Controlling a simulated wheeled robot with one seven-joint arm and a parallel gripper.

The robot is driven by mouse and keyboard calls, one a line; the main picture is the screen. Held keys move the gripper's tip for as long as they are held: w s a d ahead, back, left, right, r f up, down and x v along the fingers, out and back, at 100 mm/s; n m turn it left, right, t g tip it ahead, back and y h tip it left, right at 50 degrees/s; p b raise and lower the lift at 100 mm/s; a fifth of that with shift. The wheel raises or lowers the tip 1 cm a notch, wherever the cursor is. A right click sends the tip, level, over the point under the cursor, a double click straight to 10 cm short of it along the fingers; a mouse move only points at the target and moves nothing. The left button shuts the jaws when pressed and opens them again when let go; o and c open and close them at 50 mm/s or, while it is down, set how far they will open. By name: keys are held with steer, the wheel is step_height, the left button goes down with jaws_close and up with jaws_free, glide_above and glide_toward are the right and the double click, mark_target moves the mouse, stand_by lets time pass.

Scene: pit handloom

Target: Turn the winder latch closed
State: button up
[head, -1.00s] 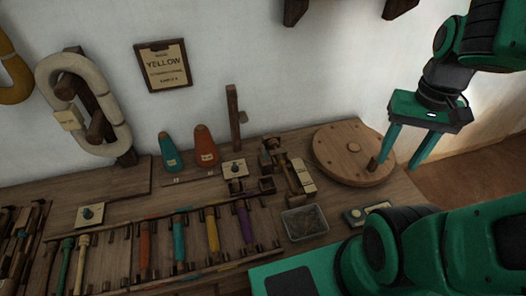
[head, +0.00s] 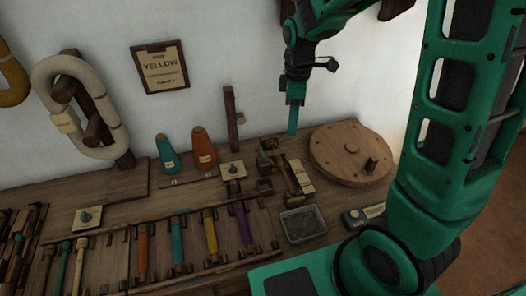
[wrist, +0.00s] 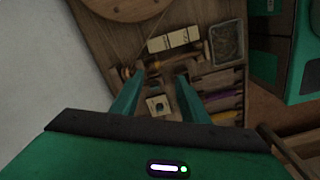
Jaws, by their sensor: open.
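I take the winder to be the dark wooden assembly (head: 283,172) in the middle of the bench, left of a round wooden wheel (head: 350,153) with an upright peg. A pale plate with a small dark knob (head: 233,170) lies just left of it; it also shows in the wrist view (wrist: 157,104). I cannot tell which small part is the latch or how it is turned. My gripper (head: 292,128) hangs fingers down above the back of the winder, seen edge-on. In the wrist view my gripper (wrist: 158,98) is open and empty, its fingers spread on either side of the knob plate, apparently above it.
A wooden post (head: 232,118) stands behind the plate. Teal (head: 167,153) and orange (head: 203,148) cones stand to its left. A tray (head: 302,224) and a dark box (head: 364,214) lie in front. Colored bobbins fill the front left rack. A wall sign reads YELLOW (head: 160,66).

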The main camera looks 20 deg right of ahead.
mark_target(263, 154)
steer(key=w+a+f+n, duration=0.4)
steer(key=a+f+n, duration=0.1)
steer(key=a, duration=0.3)
step_height(263, 154, down, 11)
steer(key=shift+w+d+r, duration=0.1)
steer(key=shift+d+r, duration=0.05)
steer(key=shift+r, duration=0.05)
jaws_close()
